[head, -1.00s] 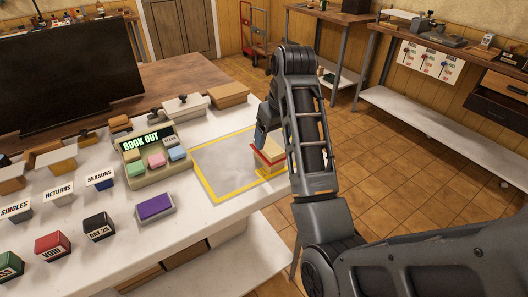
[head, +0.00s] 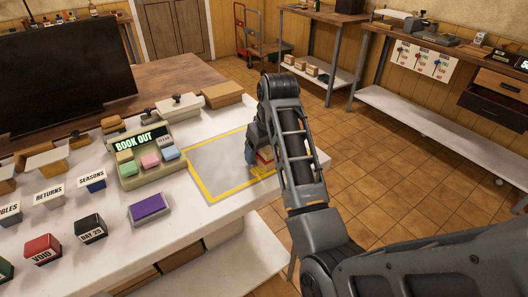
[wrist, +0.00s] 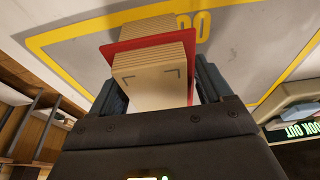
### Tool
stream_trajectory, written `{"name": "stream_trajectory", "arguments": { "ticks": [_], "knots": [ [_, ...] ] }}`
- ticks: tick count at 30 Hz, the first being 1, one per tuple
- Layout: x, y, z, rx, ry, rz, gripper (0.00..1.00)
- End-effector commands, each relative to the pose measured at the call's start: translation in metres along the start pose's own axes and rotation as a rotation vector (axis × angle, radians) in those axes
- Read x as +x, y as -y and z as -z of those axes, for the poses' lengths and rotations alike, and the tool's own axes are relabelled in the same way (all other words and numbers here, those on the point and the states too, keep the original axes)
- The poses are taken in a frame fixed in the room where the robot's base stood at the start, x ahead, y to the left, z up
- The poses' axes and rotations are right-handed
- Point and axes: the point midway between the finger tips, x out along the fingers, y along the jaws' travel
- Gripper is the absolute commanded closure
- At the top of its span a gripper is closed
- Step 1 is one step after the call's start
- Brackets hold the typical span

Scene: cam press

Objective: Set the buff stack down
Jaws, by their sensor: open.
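In the head view the stack (head: 264,161) shows only in part at the right side of the yellow-outlined grey mat (head: 212,168); my arm hides the rest. My gripper (head: 258,146) is open, with one finger on each side of the stack, as the wrist view (wrist: 160,85) also shows. I cannot tell whether the fingers touch it. The stack's underside is hidden.
A BOOK OUT console (head: 150,160) with coloured keys stands left of the mat. A purple block (head: 150,208) lies in front of it, and labelled blocks sit further left. The white counter's right edge is close to the stack. The mat's left part is bare.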

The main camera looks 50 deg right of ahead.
Motion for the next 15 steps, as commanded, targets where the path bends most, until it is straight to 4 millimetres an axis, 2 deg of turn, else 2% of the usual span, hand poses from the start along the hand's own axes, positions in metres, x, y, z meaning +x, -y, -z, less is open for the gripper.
{"name": "stream_trajectory", "arguments": {
  "ticks": [11,15],
  "knots": [
    [0.0015,-0.0001,-0.0006,0.0,0.001,0.0,0.21],
    [0.0021,0.0,-0.0006,0.0,0.0,0.0,0.34]
  ]
}}
